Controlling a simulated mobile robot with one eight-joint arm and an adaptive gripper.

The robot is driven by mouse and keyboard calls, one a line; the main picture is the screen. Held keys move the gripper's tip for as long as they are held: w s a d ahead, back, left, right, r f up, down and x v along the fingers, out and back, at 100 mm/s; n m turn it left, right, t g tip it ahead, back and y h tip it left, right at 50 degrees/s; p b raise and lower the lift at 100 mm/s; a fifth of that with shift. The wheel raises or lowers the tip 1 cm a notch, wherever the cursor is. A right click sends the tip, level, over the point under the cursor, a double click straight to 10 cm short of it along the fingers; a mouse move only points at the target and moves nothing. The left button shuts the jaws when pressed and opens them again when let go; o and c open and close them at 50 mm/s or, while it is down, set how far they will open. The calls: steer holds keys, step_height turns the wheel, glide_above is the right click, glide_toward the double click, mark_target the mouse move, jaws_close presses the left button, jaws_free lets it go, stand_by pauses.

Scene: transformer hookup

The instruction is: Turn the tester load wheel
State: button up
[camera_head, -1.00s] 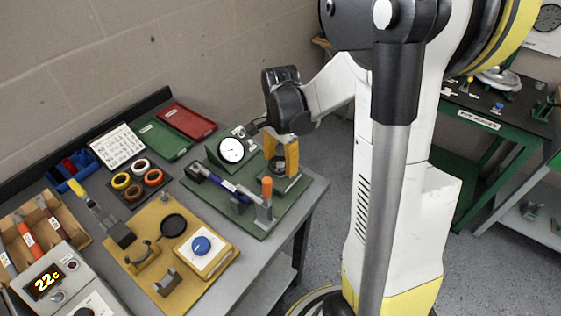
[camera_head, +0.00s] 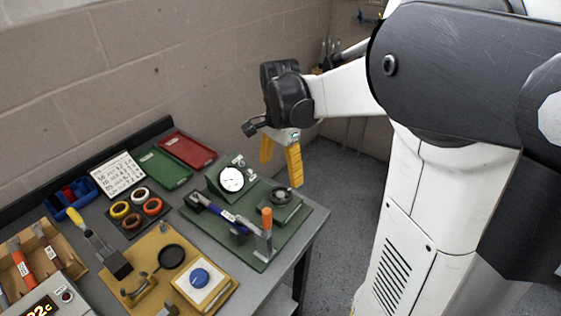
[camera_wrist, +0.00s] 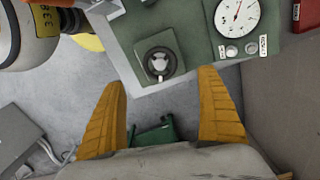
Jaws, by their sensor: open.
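The tester load wheel (camera_head: 281,195) is a small dark round wheel on a raised green block at the right end of the green tester base (camera_head: 258,262). It also shows in the wrist view (camera_wrist: 160,64), just beyond and between the fingertips. My gripper (camera_head: 281,173), with yellow fingers, is open and empty above the wheel, apart from it. In the wrist view my gripper (camera_wrist: 163,78) has its fingers spread wide with nothing between them. The tester's white dial gauge (camera_head: 231,179) stands to the left of the wheel and also shows in the wrist view (camera_wrist: 237,17).
A lever with an orange handle (camera_head: 266,218) stands upright on the tester, in front of the wheel. A blue and black tool (camera_head: 215,208) lies beside it. Green (camera_head: 164,168) and red (camera_head: 188,150) trays lie behind. The table's right edge is close to the tester.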

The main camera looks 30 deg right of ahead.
mark_target(280, 193)
steer(key=shift+r, duration=1.7)
step_height(280, 193, down, 12)
steer(key=n+p, duration=0.3)
steer(key=n, duration=2.2)
steer(key=c, duration=1.2)
